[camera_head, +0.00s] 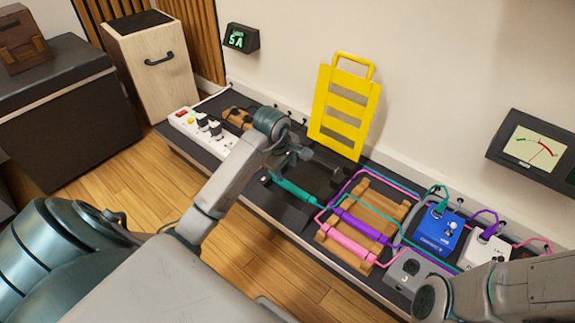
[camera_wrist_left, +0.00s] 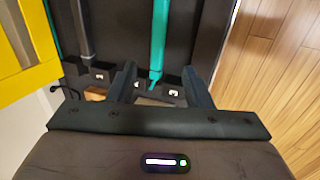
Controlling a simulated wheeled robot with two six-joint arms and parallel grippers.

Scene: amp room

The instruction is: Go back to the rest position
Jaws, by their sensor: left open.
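My left gripper (camera_head: 292,158) is above the dark bench, beside a teal cable plug (camera_head: 297,190). In the left wrist view its two dark fingers (camera_wrist_left: 162,84) are apart. The teal plug (camera_wrist_left: 159,40) shows beyond and between them, with its thin end towards the fingers; I cannot tell whether either finger touches it. The plug lies over a black holder (camera_head: 290,208) on the bench. My right arm comes in at the lower right of the head view, and its fingers do not show.
A wooden rack (camera_head: 376,205) holds a purple plug (camera_head: 362,224) and a pink plug (camera_head: 352,244). A yellow slotted panel (camera_head: 343,110) stands against the wall. A blue pedal (camera_head: 437,230) and a power strip (camera_head: 205,130) sit on the bench. Open wooden floor lies in front.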

